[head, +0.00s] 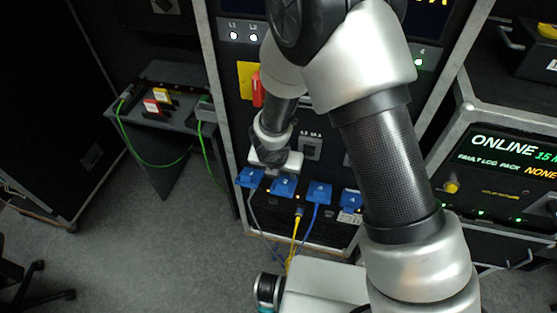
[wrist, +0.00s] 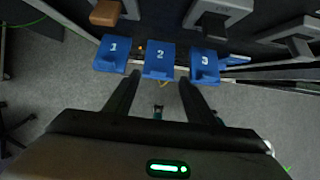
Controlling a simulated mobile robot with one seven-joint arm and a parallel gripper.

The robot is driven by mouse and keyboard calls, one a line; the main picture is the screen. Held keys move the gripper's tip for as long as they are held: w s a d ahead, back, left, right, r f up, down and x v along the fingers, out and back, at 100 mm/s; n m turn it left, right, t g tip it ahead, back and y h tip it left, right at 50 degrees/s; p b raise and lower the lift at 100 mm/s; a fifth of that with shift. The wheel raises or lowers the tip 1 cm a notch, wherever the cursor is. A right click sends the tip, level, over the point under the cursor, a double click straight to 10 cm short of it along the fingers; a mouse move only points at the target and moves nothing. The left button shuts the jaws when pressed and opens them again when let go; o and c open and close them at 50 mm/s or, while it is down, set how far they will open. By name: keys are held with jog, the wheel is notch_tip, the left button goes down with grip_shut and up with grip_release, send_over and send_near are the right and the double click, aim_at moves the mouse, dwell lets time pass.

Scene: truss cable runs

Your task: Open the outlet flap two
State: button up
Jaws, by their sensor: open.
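Outlet flap two (wrist: 158,62) is a blue flap with a white 2, in the middle of a row in the wrist view. It seems to be down over its outlet, with a lip at its lower edge. It also shows as the second blue flap from the left in the head view (head: 283,186). My gripper (wrist: 160,80) is open, its dark fingers either side of flap two's lower edge with nothing between them. I cannot tell whether they touch it. In the head view my arm hides most of the gripper.
Flap one (wrist: 112,52) and flap three (wrist: 204,64) sit close on either side of flap two. Blue and yellow cables (head: 297,235) hang below the row. A grey side shelf (head: 160,115) with green cables stands left. The floor (head: 150,250) at lower left is largely clear.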

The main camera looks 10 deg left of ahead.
jog(key=v, duration=0.6)
jog(key=shift+r, duration=0.3)
jog(key=shift+s+d, duration=0.1)
jog(key=w+d+r+m+t+h, duration=0.1)
jog(key=d+r+m+h, duration=0.1)
jog(key=d+r+m, duration=1.7)
jog(key=s+d+r+m+y, duration=0.1)
jog(key=s+d+r+m, duration=0.2)
jog(key=s+r+m, duration=0.2)
jog(key=s+d+r+m+y, duration=0.1)
jog(key=s+d+r+m, duration=0.2)
jog(key=s+m, duration=0.7)
notch_tip(320, 180, up, 3)
jog(key=shift+f+m, duration=0.15)
jog(key=shift+m, duration=0.65)
jog(key=shift+s, duration=0.15)
